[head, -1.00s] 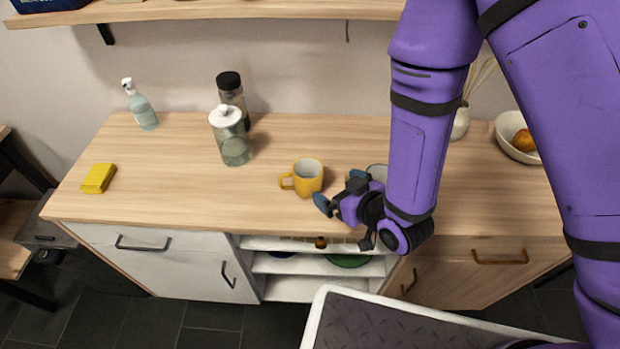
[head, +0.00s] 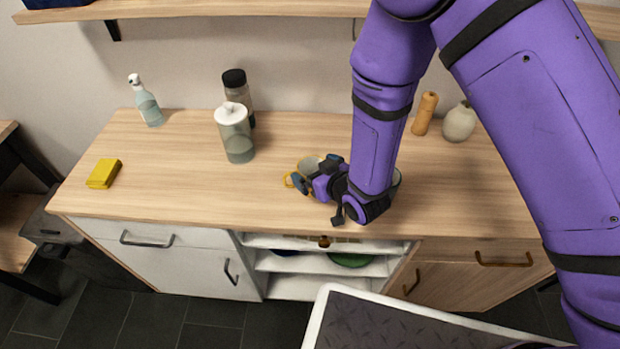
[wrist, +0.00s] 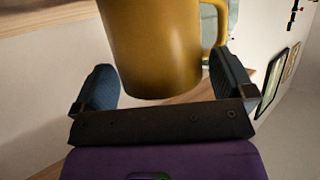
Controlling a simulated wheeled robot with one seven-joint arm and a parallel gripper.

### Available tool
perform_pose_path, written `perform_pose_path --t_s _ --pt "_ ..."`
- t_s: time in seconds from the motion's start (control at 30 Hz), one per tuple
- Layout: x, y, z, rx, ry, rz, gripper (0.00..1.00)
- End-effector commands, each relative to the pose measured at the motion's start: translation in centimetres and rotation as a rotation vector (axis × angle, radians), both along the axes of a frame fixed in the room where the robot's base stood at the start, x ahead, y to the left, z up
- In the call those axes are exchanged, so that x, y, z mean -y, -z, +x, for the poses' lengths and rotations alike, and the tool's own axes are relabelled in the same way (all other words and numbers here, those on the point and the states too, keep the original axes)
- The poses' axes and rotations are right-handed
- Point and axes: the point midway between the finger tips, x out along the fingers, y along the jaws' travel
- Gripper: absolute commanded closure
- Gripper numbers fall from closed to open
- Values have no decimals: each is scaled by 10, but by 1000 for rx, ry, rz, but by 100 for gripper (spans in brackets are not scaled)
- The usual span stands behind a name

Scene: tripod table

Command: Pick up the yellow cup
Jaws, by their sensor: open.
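The yellow cup (head: 291,181) stands on the wooden counter, mostly hidden behind my gripper (head: 314,172) in the head view. Its handle points left there. In the wrist view the yellow cup (wrist: 155,45) fills the upper middle, with its handle at the right. My gripper (wrist: 165,85) is open, with one dark blue finger on each side of the cup. A gap shows between the left finger and the cup. The right finger is close to the handle side, and I cannot tell whether it touches.
A lidded glass jar (head: 236,135), a dark-capped bottle (head: 237,90), a spray bottle (head: 147,103) and a yellow sponge (head: 104,173) stand to the left on the counter (head: 190,195). A wooden mill (head: 425,113) and a vase (head: 459,122) are at the back right. A grey-white cup (head: 396,180) is partly hidden behind my arm.

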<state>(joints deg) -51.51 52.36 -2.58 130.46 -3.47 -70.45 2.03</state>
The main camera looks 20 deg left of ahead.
Motion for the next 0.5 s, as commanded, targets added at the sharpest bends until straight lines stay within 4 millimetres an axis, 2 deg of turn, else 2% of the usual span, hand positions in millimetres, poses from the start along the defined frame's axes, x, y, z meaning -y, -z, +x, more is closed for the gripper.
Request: perform_pose_path --t_s 0.23,0.43,0.47,0.5 --pt "-1 0 1 0 0 0 2" --pt "-1 0 1 0 0 0 48" --pt "-1 0 1 0 0 0 54" --pt "-1 0 1 1 0 1 54"
